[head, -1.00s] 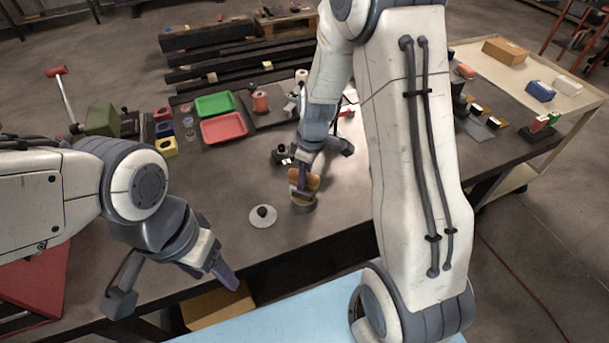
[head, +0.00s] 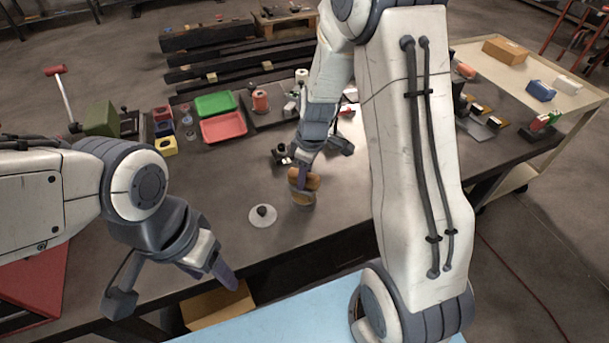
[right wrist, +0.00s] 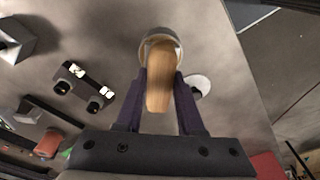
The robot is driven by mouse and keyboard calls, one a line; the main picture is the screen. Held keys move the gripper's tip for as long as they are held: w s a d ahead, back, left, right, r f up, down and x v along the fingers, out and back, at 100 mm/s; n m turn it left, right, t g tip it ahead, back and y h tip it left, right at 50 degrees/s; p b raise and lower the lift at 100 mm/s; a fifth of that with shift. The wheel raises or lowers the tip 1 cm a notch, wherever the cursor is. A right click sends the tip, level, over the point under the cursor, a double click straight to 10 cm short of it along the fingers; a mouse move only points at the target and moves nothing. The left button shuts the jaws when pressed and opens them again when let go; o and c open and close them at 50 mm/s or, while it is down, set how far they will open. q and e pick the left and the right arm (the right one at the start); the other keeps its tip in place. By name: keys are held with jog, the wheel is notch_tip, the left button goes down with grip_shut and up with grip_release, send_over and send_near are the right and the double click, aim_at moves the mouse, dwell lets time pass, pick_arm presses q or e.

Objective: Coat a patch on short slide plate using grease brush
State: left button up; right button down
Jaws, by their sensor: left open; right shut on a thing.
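My right gripper (right wrist: 161,82) is shut on the grease brush, whose light wooden handle (right wrist: 165,72) shows between the fingers in the right wrist view. In the head view the brush (head: 311,181) is over a small round pot (head: 302,199) on the table. The pot's rim (right wrist: 158,34) shows around the handle's far end. The bristles are hidden, and I cannot tell how deep they sit. A pale round lid with a dark knob (head: 262,216) lies beside the pot. My left gripper (head: 172,288) is open and empty near the table's front edge. I cannot clearly pick out the short slide plate.
A green tray (head: 215,104) and a red tray (head: 224,127) lie further back, with small coloured bins (head: 166,146) on their left. A small dark fixture (head: 281,155) stands behind the pot. The table is clear left of the lid.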

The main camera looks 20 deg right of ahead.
dwell(0.6)
jog(key=shift+r+p, duration=2.7)
jog(key=shift+r, duration=0.8)
jog(key=shift+f, duration=0.1)
